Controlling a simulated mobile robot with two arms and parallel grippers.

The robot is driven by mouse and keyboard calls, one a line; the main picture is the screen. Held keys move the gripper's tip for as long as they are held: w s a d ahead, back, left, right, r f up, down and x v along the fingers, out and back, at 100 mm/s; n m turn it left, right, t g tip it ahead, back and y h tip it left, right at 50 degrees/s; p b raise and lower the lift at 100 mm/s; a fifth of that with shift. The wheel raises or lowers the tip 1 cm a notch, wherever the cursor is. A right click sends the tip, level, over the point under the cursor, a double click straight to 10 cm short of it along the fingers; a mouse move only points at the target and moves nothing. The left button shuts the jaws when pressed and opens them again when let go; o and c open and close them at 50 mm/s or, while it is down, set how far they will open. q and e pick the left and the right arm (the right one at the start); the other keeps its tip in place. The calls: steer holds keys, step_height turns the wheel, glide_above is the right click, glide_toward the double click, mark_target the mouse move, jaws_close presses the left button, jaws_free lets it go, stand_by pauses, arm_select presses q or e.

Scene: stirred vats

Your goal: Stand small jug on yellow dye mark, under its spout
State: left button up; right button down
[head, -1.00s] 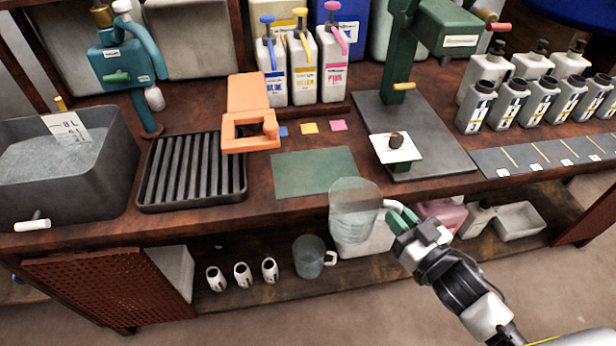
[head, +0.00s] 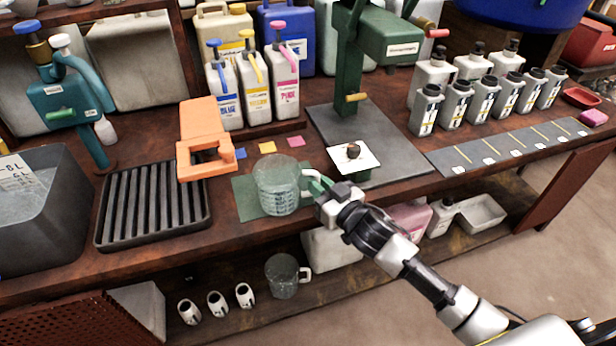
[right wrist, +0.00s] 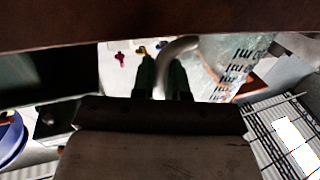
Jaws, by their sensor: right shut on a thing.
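A clear jug (head: 277,188) with dark scale marks is held by its handle in my right gripper (head: 316,186). It appears upright at the green mat; I cannot tell whether it touches the mat. The right wrist view shows the fingers (right wrist: 161,78) shut on the handle (right wrist: 178,48), with the jug wall (right wrist: 235,62) beside them. A second clear jug (head: 283,277) stands on the lower shelf. My left gripper is not in view.
Blue (head: 240,154) and pink (head: 296,141) marks flank the yellow one. An orange stand (head: 205,140) and a slatted rack (head: 153,205) are left of the green mat (head: 245,205). A green press (head: 345,85) with a white plate (head: 353,158) stands right.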

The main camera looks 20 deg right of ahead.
steer(key=x, duration=0.3)
steer(key=shift+w+a+r, duration=0.1)
steer(key=shift+w, duration=0.25)
steer(key=shift+w+a, duration=0.1)
steer(key=shift+w, duration=0.1)
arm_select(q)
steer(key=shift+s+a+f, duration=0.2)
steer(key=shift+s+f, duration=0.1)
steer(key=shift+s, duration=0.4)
arm_select(e)
steer(key=shift+f, duration=0.35)
steer(key=c, duration=1.2)
jaws_free()
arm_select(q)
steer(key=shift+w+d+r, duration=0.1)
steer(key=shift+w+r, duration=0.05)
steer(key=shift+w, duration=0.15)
arm_select(e)
steer(key=shift+o, duration=0.3)
